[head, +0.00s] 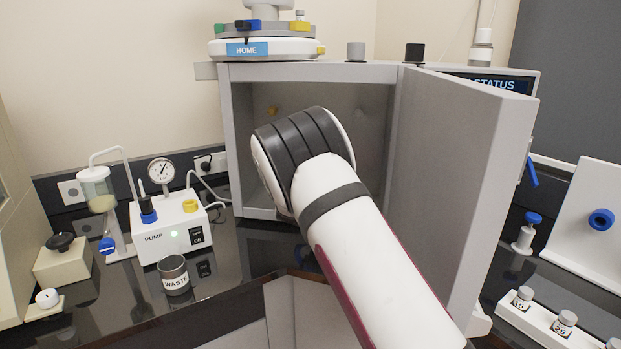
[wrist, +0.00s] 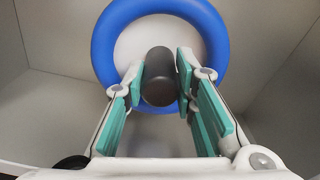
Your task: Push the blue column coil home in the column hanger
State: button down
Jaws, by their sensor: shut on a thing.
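The blue column coil (wrist: 103,48) is a thick blue ring around a pale disc in the wrist view. A dark round knob (wrist: 160,82) sticks out from its middle towards me. My gripper (wrist: 161,76) has its teal-padded fingers shut on this knob, one on each side. The coil faces me, just beyond the fingertips. In the head view my arm reaches into the open oven and hides the gripper and coil. The column hanger cannot be made out behind the coil, so how the coil sits on it cannot be told.
The grey oven (head: 300,73) has its door (head: 455,170) swung open to the right of my arm. The pump (head: 172,228) and waste cup (head: 174,275) stand left; a vial rack (head: 560,325) stands right.

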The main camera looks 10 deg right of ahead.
jog(key=shift+w+d+b, duration=0.3)
jog(key=shift+w+b, duration=0.25)
jog(key=shift+w, duration=0.05)
jog(key=c, duration=1.2)
grip_release()
jog(key=v, duration=1.2)
